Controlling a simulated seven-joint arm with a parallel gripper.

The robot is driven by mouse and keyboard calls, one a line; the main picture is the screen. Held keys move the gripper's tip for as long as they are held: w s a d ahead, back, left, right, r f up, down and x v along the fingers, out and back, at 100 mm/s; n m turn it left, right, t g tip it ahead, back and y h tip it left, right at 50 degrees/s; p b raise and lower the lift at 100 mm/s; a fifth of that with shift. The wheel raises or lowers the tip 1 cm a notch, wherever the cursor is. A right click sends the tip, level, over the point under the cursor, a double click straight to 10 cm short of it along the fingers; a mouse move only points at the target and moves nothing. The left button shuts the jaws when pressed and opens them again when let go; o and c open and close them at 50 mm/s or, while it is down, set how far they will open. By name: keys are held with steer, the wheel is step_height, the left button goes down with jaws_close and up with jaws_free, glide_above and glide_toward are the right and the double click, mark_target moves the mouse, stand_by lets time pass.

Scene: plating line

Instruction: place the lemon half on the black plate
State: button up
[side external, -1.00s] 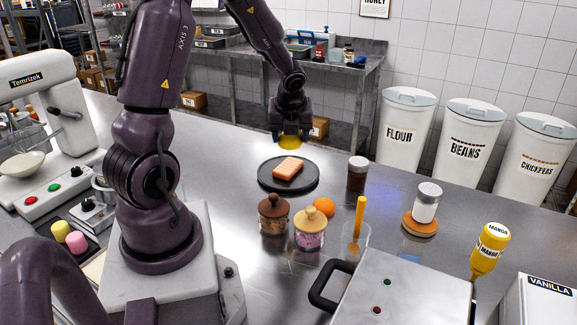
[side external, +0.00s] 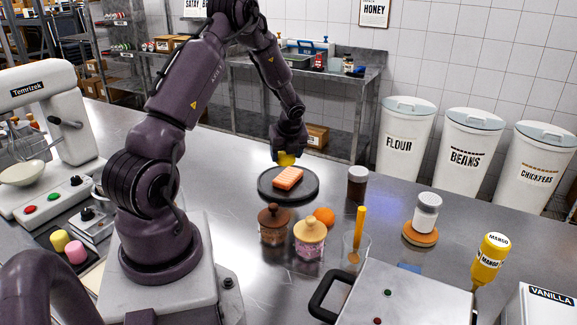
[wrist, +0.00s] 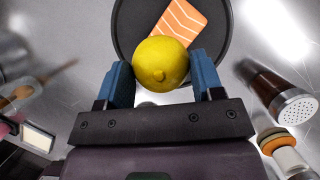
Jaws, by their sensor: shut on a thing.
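My gripper (wrist: 161,80) is shut on the yellow lemon half (wrist: 160,62), which sits between its two blue fingers in the wrist view. In the side view the lemon half (side external: 286,159) is under my gripper (side external: 287,154), just above the far part of the black plate (side external: 268,192). A piece of salmon (side external: 288,178) with pale stripes lies on the middle of the plate. The plate also shows in the wrist view (wrist: 128,30), with the salmon (wrist: 180,22) beyond the lemon half. Whether the lemon half touches the plate I cannot tell.
A dark shaker jar (side external: 357,184) stands right of the plate. Two lidded jars (side external: 274,226) (side external: 309,238) and an orange (side external: 324,216) are in front of it. A glass with an orange-handled tool (side external: 356,245) stands nearby.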

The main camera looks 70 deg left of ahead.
mark_target(288, 175)
steer(key=shift+w+a+f, duration=0.3)
steer(key=shift+a+f, duration=0.05)
steer(key=shift+f, duration=0.2)
steer(key=shift+w+a+f, duration=0.25)
steer(key=shift+a+f, duration=0.05)
steer(key=shift+f, duration=0.25)
steer(key=shift+w+a+f, duration=0.1)
steer(key=shift+f, duration=1.45)
steer(key=o, duration=0.9)
steer(key=shift+f, duration=0.1)
steer(key=shift+o, duration=0.2)
